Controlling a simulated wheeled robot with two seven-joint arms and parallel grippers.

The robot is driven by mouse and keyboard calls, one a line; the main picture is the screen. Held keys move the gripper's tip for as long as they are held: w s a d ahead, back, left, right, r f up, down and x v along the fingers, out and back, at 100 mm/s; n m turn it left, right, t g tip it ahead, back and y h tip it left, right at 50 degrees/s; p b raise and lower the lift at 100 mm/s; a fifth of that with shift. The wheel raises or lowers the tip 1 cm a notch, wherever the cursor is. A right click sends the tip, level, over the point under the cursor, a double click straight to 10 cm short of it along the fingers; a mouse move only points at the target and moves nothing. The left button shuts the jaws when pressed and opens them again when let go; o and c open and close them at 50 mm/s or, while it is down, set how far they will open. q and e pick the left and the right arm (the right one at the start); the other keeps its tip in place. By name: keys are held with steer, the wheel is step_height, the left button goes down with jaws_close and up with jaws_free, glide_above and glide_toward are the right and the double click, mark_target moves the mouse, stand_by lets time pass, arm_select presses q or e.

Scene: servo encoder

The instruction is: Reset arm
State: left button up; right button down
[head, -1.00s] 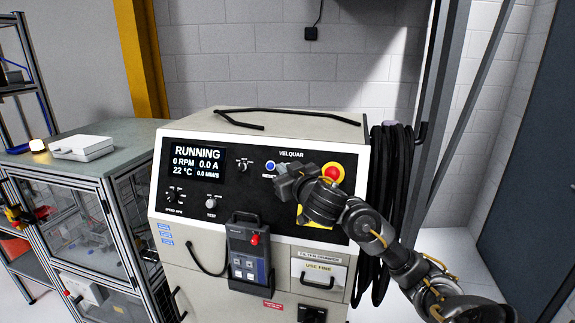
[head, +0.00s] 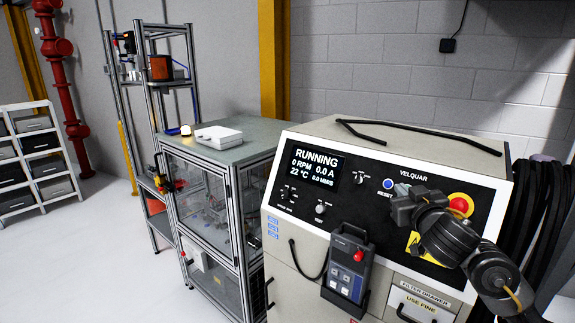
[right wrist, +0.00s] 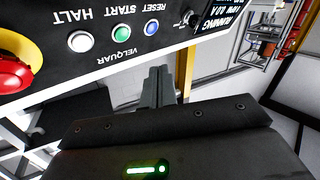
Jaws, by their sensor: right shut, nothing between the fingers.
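The VELQUAR machine's black control panel (head: 335,200) reads RUNNING, 0 RPM, 0.0 A. Its blue RESET button (head: 388,183) shows just up and left of my right gripper (head: 401,207), and also in the right wrist view (right wrist: 152,27). My right gripper is shut and empty in front of the panel, its closed fingers (right wrist: 158,88) apart from the buttons in the wrist view. The green START button (right wrist: 119,33) and the white HALT button (right wrist: 80,41) show there too; the gripper hides them in the head view. My left gripper is not in view.
A red emergency stop (head: 460,204) sits right of the gripper. A handheld pendant (head: 348,268) hangs on the machine's front above the floor. A glass-sided cabinet (head: 205,205) stands to the left, with a white box (head: 218,137) on top. Black cables hang at the right.

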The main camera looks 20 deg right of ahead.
steer(key=s+a+f+g+y, duration=0.1)
steer(key=s+a+f+g, duration=0.15)
steer(key=f, duration=0.55)
steer(key=s+a+f+n+g, duration=0.1)
steer(key=s+a+f+g, duration=0.2)
steer(key=f, duration=0.6)
steer(key=s+a+f+g+y, duration=0.1)
steer(key=s+a+f, duration=0.25)
steer(key=f, duration=0.45)
steer(key=s+a+f+n+g+y, duration=0.1)
steer(key=s+a+f+g, duration=0.3)
steer(key=s+f, duration=0.6)
steer(key=s+a+f+n+g+y, duration=0.1)
steer(key=s+a+f+g, duration=0.35)
steer(key=s, duration=0.85)
step_height(320, 180, down, 34)
steer(key=s+a+f+b, duration=0.1)
steer(key=s+a+b, duration=0.15)
steer(key=b, duration=0.35)
steer(key=s+d+f+b, duration=0.2)
steer(key=s+f, duration=0.6)
steer(key=f, duration=0.1)
steer(key=s+d+f+g+b, duration=0.1)
steer(key=s+f+b, duration=0.1)
steer(key=s+f, duration=0.6)
steer(key=shift+d+f, duration=0.35)
steer(key=shift+f, duration=0.05)
